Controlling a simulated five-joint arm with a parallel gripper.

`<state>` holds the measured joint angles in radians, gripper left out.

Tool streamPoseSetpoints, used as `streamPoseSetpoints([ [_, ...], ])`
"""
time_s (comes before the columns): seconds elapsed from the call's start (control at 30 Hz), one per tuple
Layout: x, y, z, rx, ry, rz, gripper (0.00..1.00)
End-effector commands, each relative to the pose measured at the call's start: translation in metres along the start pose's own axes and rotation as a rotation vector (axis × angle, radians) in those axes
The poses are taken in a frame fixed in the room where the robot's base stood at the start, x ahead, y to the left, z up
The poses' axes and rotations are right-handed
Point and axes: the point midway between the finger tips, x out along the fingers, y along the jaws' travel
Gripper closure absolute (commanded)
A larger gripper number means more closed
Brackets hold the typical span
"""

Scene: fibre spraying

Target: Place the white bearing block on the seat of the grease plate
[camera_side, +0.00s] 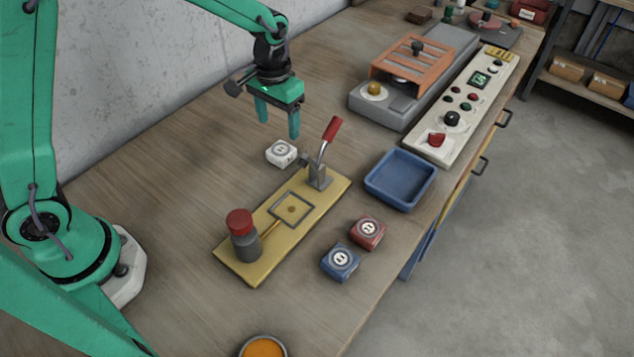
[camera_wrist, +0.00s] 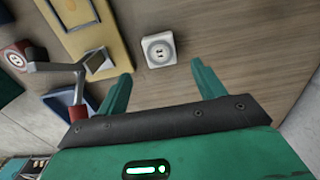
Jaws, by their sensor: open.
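The white bearing block (camera_side: 281,153) lies on the bench behind the grease plate, and it also shows in the wrist view (camera_wrist: 159,50) ahead of my fingertips. My gripper (camera_side: 278,121) is open and empty above the bench, with its fingers pointing down; in the wrist view its two fingers (camera_wrist: 160,78) stand apart, one to each side of the block. The yellow grease plate (camera_side: 262,262) lies to the front of the block. Its square framed seat (camera_side: 292,209) is empty, with a small brown spot in it.
On the plate stand a grey pot with a red cap (camera_side: 241,235) and a red-handled lever (camera_side: 321,160) close to my gripper. A red block (camera_side: 367,232), a blue block (camera_side: 340,262) and a blue tray (camera_side: 400,179) stand to the right. The bench left of the plate is clear.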

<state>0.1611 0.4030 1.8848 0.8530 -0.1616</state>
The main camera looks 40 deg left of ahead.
Motion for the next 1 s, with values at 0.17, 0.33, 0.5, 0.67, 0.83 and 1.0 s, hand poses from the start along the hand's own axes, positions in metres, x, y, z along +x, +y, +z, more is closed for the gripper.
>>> streamPoseSetpoints([
  [0.17, -0.027, 0.0, 0.0, 0.0, 0.003, 0.0, 0.31],
  [0.33, -0.042, 0.0, 0.0, 0.0, 0.0, 0.0, 0.31],
  [0.5, -0.048, 0.0, 0.0, 0.0, -0.001, 0.0, 0.31],
  [0.67, -0.048, 0.0, 0.0, 0.0, -0.001, 0.0, 0.31],
  [0.83, -0.048, 0.0, 0.0, 0.0, -0.001, 0.0, 0.31],
  [1.0, -0.048, 0.0, 0.0, 0.0, -0.001, 0.0, 0.31],
])
